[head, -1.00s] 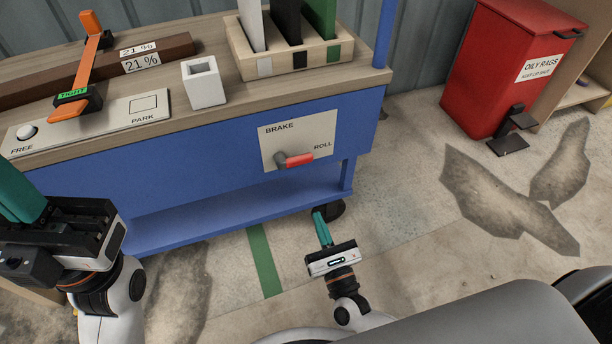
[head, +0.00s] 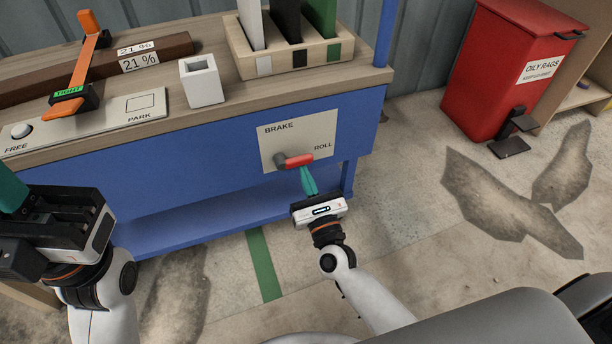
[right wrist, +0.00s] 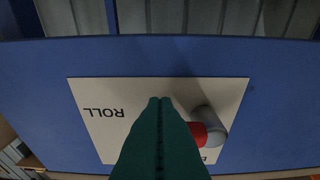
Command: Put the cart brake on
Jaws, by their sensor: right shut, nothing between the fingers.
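The blue cart (head: 215,160) has a pale brake plate (head: 318,132) on its side, lettered BRAKE at upper left and ROLL at right. The brake lever, with a grey pivot and red handle (head: 299,161), points right toward ROLL. My right gripper (head: 306,170) is shut and empty, its teal fingertips just below the red handle. In the right wrist view the shut fingers (right wrist: 160,103) overlap the plate (right wrist: 88,92) and hide part of the red handle (right wrist: 198,133); I cannot tell whether they touch it. My left gripper (head: 12,192) is at the left edge, its fingertips cut off.
The cart top holds a white square holder (head: 202,81), a wooden rack (head: 296,62) with upright boards, and an orange clamp (head: 82,66) over a dark beam. A red OILY RAGS bin (head: 503,75) stands at right. The floor between is clear.

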